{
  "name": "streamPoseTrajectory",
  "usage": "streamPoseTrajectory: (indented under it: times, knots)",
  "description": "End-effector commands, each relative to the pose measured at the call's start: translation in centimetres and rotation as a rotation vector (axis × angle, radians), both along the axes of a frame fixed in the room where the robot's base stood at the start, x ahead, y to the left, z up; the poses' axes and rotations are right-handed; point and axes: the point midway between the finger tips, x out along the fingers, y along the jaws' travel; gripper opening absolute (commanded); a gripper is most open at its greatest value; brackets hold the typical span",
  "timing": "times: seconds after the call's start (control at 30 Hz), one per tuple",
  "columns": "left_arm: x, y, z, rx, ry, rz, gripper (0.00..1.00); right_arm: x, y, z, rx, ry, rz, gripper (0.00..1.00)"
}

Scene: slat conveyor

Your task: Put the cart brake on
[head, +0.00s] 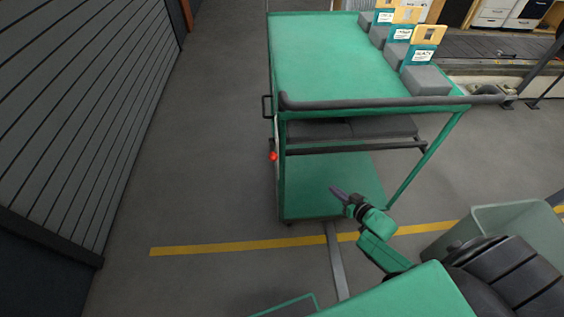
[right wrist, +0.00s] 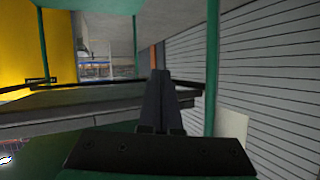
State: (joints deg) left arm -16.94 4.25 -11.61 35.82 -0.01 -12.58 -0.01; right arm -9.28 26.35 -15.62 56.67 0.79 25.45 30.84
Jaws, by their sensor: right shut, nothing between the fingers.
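The green cart (head: 335,62) stands ahead of me with an upper deck and lower shelves. A small red knob (head: 273,156) sits on its left side, beside the near left post, below the black side handle; it looks like the brake lever's end, but the lever's position is too small to tell. My right gripper (head: 338,192) is shut and empty, in front of the cart's lower shelf, to the right of and below the red knob. In the right wrist view its closed fingers (right wrist: 160,100) point toward the cart's shelf, with the knob not visible. My left gripper is not in view.
Several grey boxes with cards (head: 427,80) stand on the deck's right side. A grey-green bin (head: 505,222) is at the right. A slatted wall (head: 75,110) runs along the left, with clear floor between it and the cart. A yellow line (head: 215,246) crosses the floor.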

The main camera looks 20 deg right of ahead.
Motion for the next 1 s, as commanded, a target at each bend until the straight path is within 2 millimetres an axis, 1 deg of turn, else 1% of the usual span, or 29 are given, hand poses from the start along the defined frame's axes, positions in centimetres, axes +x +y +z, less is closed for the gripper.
streamPoseTrajectory:
  times: [0.03, 0.07, 0.1, 0.17, 0.2, 0.27, 0.3, 0.4, 0.5, 0.57, 0.83, 0.93, 1.0]
  knots:
    - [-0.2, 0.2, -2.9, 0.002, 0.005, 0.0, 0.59, 2.6, 0.1, 1.6, 0.049, -0.114, 0.046, 0.0]
    - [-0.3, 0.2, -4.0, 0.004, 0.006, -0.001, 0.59, 3.9, 0.5, 3.6, 0.092, -0.189, 0.084, 0.0]
    - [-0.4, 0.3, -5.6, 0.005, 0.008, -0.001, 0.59, 5.4, 1.2, 6.6, 0.157, -0.29, 0.152, 0.0]
    - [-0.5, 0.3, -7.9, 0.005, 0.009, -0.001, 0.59, 6.5, 2.9, 11.3, 0.267, -0.429, 0.283, 0.0]
    - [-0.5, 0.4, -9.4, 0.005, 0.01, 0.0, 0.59, 6.4, 4.2, 14.3, 0.344, -0.504, 0.388, 0.0]
    - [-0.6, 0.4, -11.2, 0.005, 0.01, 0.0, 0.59, 5.3, 6.2, 18.2, 0.451, -0.583, 0.554, 0.0]
    - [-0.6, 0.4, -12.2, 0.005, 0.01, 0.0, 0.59, 4.2, 7.4, 20.4, 0.514, -0.616, 0.66, 0.0]
    - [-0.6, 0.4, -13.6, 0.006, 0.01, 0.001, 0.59, 1.3, 9.3, 23.9, 0.624, -0.642, 0.867, 0.0]
    - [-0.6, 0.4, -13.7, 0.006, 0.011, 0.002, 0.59, -0.1, 10.0, 25.6, 0.673, -0.639, 0.957, 0.0]
    - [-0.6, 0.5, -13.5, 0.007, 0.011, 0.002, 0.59, -0.3, 10.1, 26.0, 0.68, -0.638, 0.97, 0.0]
    - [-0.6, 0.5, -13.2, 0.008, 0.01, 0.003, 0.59, -0.2, 10.2, 26.2, 0.679, -0.64, 0.964, 0.0]
    - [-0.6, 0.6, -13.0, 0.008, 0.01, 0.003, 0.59, 0.1, 10.9, 26.8, 0.681, -0.642, 0.964, 0.0]
    - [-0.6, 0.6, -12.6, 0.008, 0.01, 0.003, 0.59, 0.4, 11.8, 27.4, 0.681, -0.642, 0.963, 0.0]
